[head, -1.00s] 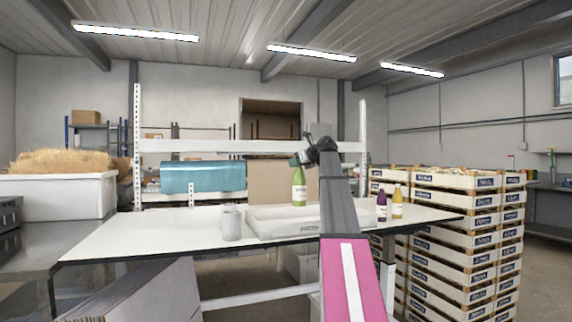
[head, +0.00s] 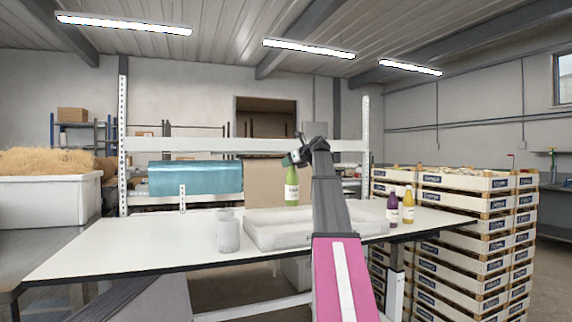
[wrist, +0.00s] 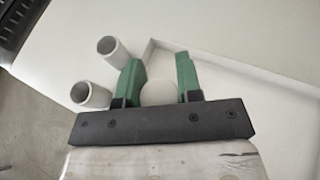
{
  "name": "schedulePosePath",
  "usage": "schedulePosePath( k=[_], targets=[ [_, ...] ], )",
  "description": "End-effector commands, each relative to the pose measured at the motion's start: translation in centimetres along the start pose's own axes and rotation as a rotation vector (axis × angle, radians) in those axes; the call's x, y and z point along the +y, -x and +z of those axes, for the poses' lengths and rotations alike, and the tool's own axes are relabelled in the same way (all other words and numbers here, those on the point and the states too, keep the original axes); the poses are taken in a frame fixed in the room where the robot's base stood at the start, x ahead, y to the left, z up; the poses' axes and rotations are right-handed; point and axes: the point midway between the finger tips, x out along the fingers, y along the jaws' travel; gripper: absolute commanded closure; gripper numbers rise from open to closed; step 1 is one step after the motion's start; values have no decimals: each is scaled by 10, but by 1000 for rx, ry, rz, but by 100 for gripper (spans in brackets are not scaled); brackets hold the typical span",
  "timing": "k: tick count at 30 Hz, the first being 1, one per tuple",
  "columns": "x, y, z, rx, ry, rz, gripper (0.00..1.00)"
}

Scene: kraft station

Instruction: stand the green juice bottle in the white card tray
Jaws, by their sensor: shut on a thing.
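The green juice bottle (head: 291,189) hangs upright from my gripper (head: 296,159), with a pale label on its side. In the head view its base shows at the tray's far rim; I cannot tell whether it touches anything. The white card tray (head: 300,240) lies on the white table, below and in front of the bottle in the picture. In the wrist view my gripper (wrist: 158,82) has its green fingers closed on the bottle's pale round top (wrist: 158,93). The tray (wrist: 240,90) spreads to the right there. The bottle's body is hidden below its top.
Two pale cups (head: 229,236) stand left of the tray, close to the left finger in the wrist view (wrist: 90,95). A purple bottle (head: 392,210) and a yellow bottle (head: 408,207) stand at the right. Stacked crates (head: 465,225) rise beyond. The table's left side is clear.

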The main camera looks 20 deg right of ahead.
Motion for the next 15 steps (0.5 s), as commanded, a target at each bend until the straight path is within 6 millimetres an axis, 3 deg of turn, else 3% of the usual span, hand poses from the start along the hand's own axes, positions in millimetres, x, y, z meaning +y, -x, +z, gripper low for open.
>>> schedulePosePath(
  k=[15],
  targets=[
    [0, -8, -21, -1, -1, -1, 100]
  ],
)
